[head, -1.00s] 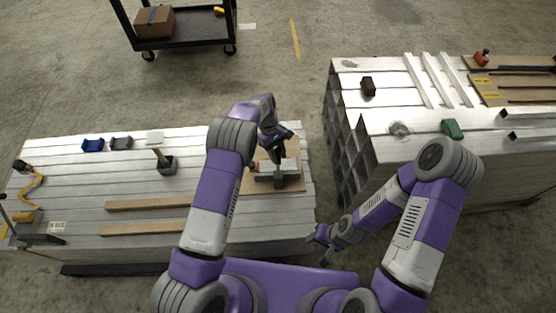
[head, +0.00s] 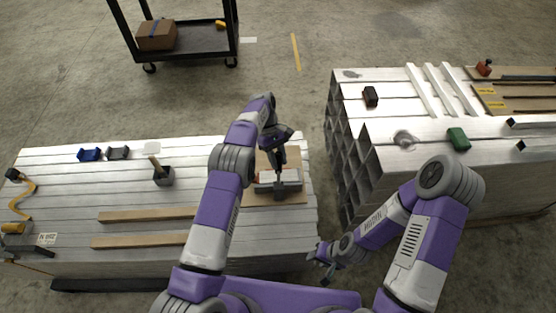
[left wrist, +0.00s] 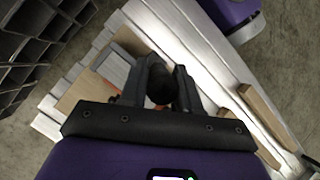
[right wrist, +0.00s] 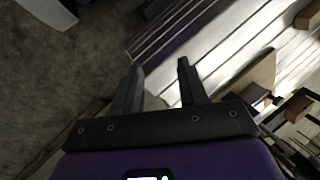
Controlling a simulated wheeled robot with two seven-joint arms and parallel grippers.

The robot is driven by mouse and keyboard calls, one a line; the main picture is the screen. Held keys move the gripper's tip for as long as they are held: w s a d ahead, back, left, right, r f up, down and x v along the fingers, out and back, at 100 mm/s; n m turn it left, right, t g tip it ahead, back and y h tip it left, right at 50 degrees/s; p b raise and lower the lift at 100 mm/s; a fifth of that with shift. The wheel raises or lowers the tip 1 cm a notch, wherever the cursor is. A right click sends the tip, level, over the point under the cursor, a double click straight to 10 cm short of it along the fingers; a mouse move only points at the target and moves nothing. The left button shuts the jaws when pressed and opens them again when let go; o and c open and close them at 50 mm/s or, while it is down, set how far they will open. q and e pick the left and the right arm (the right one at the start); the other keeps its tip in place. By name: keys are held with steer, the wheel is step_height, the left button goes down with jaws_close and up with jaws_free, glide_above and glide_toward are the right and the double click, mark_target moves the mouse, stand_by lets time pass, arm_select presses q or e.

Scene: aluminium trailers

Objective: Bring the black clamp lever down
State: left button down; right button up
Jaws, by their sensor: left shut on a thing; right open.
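The black clamp lever (left wrist: 158,88) shows as a dark rounded end between the fingers of my left gripper (left wrist: 160,75) in the left wrist view. My left gripper is shut on it. In the head view, my left gripper (head: 278,158) is above the clamp's dark base (head: 280,189), and the fingers hide much of the lever. A pale grey block (head: 292,175) lies at the clamp on a brown board (head: 260,199). My right gripper (head: 323,270) is open and empty, low beside the trailer's right end; its spread fingers (right wrist: 158,80) show in the right wrist view.
Wooden strips (head: 150,214), a mallet (head: 163,176) and small blue (head: 89,154) and grey holders lie on the left trailer. A stack of aluminium tubes (head: 395,100) stands to the right, across a floor gap. A black cart (head: 190,40) stands behind.

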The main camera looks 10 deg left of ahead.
steer(key=shift+c, duration=0.3)
steer(key=shift+w, duration=0.1)
steer(key=shift+c, duration=1.2)
steer(key=w+n+t, duration=0.1)
steer(key=w+n, duration=0.1)
steer(key=w+n+t, duration=0.1)
steer(key=w+n, duration=0.1)
steer(key=w, duration=0.1)
steer(key=w+n+t+y, duration=0.1)
steer(key=w+n, duration=0.1)
steer(key=w, duration=0.1)
steer(key=shift+w+a+r, duration=0.1)
steer(key=shift+r, duration=0.25)
jaws_close()
steer(key=w+a+r+n+t+y, duration=0.15)
steer(key=w+r+n+y, duration=0.45)
steer(key=n, duration=0.7)
steer(key=w+a+r+n+t+y, duration=0.15)
steer(key=w+r+n+y, duration=0.4)
steer(key=n, duration=0.75)
steer(key=w+a+h, duration=0.1)
steer(key=w+a, duration=0.5)
steer(key=a, duration=0.4)
steer(key=shift+a, duration=0.2)
